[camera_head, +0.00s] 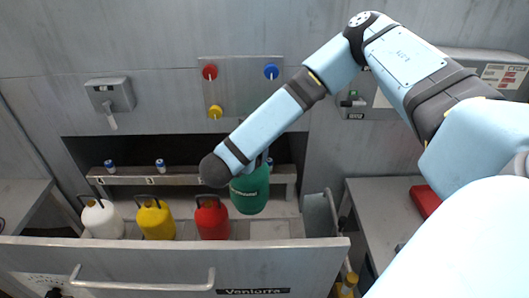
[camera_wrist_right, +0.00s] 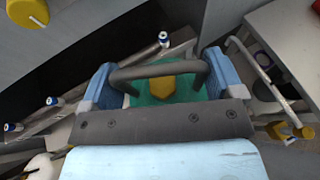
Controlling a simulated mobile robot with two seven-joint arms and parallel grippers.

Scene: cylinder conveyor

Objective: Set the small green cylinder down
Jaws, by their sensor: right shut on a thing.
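The small green cylinder (camera_head: 250,195) hangs roughly upright from my right gripper, just right of the red cylinder (camera_head: 212,220). Its base shows a little above the open drawer (camera_head: 150,268). In the right wrist view, the green cylinder's top (camera_wrist_right: 140,97) with a yellow valve and grey handle lies between the two blue fingers of my right gripper (camera_wrist_right: 155,80), which is shut on it. In the head view, my right wrist hides the cylinder's handle and most of the gripper. My left gripper is in neither view.
A white cylinder (camera_head: 102,220) and a yellow cylinder (camera_head: 155,222) stand in the drawer left of the red one. The space below the green cylinder looks free. A ledge (camera_head: 130,178) with small blue-and-white items runs behind. A grey table (camera_head: 385,220) stands right.

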